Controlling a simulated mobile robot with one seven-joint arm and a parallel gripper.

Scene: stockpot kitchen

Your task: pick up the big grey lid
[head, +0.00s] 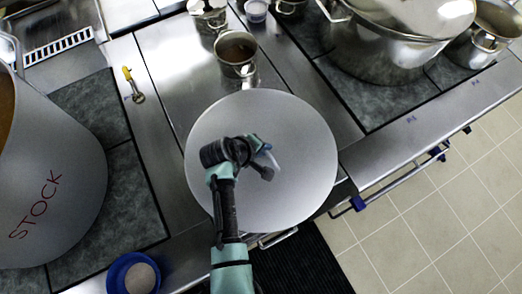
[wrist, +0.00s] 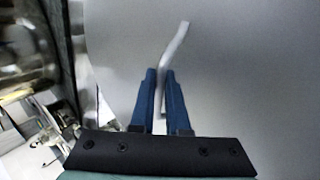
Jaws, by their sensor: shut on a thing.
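The big grey lid (head: 305,140) is a wide round disc in the middle of the head view. It fills most of the wrist view (wrist: 250,70), where its bar handle (wrist: 178,45) shows between the blue fingers. My gripper (head: 268,165) is over the lid in the head view and is shut on the handle, seen between the fingertips in the wrist view (wrist: 160,75). The lid hides the counter below it; I cannot tell whether it touches the counter. The far end of the handle sticks out past the fingers.
A large grey pot marked STOCK (head: 50,170) stands at the left. A small steel pot (head: 237,55) stands just beyond the lid. A big lidded steel pot (head: 390,45) is at the upper right. A blue bowl (head: 115,277) is at the lower left. Tiled floor (head: 430,215) is open at the right.

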